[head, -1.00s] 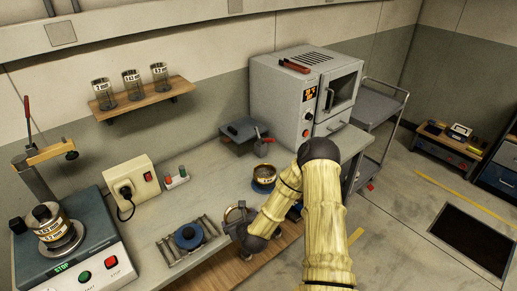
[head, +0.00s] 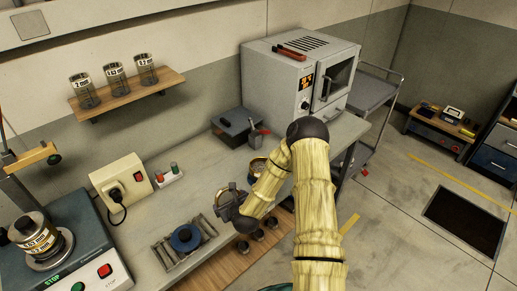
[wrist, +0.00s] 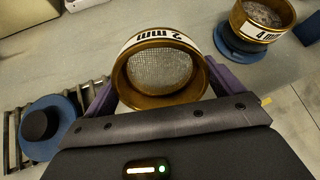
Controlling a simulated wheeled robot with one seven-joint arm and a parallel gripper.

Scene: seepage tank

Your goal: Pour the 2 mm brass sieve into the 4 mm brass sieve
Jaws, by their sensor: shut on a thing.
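My gripper (wrist: 160,108) is shut on the 2 mm brass sieve (wrist: 160,70), with purple fingers on either side. In the wrist view its "2 mm" label reads upside down and its mesh faces the camera; I see no grains on it. In the head view my gripper (head: 234,202) holds the sieve above the bench's front edge. The 4 mm brass sieve (wrist: 263,16) stands upright on a blue base, apart from my gripper, at the wrist view's upper right. It holds greyish material. In the head view the 4 mm sieve (head: 257,166) is partly hidden by my arm.
A rail stand with a blue round piece (head: 186,238) is left of my gripper. A dark box with a scoop (head: 240,127) and a grey oven (head: 300,80) stand behind. A shaker with a labelled sieve stack (head: 38,240) is at far left. Several small cups sit below.

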